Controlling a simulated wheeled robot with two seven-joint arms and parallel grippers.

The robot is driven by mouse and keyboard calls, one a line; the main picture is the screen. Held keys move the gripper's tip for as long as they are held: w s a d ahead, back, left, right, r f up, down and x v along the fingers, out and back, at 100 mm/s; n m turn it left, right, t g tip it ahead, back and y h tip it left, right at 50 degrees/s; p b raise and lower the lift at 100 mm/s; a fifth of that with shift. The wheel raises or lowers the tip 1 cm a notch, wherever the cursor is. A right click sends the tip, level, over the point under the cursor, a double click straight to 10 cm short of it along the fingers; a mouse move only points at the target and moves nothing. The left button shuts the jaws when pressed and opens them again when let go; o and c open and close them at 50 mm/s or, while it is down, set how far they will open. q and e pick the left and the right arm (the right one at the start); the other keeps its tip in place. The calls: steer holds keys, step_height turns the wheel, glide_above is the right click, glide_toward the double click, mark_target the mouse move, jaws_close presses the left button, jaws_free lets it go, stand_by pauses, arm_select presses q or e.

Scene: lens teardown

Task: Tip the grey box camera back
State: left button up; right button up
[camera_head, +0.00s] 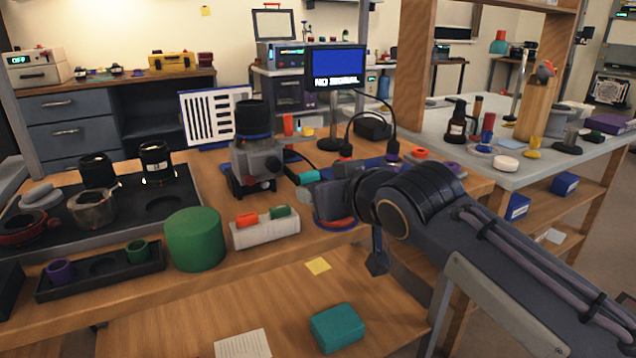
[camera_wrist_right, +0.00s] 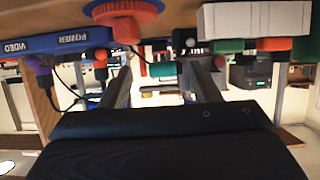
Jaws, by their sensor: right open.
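The grey box camera (camera_head: 258,165) stands on a dark base on the wooden bench, in the middle of the head view. A black lens (camera_head: 252,118) with a blue ring points upward from its top. My right gripper (camera_head: 332,203) is to the right of the camera and apart from it, mostly hidden behind my own wrist. In the right wrist view its two fingers (camera_wrist_right: 160,82) are spread, with nothing clearly held between them. I cannot clearly make out the grey camera in the wrist view. My left gripper is not in view.
A red and blue disc (camera_head: 338,224) lies below my right wrist. A white block with coloured plugs (camera_head: 265,230) and a green cylinder (camera_head: 195,238) stand in front of the camera. A monitor (camera_head: 335,68) reading "NO SIGNAL" stands behind. The blue POWER/VIDEO strip (camera_wrist_right: 55,43) shows in the wrist view.

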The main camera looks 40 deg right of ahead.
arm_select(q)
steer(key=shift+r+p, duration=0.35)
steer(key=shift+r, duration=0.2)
arm_select(e)
steer(key=v, duration=0.3)
steer(key=shift+s, duration=0.15)
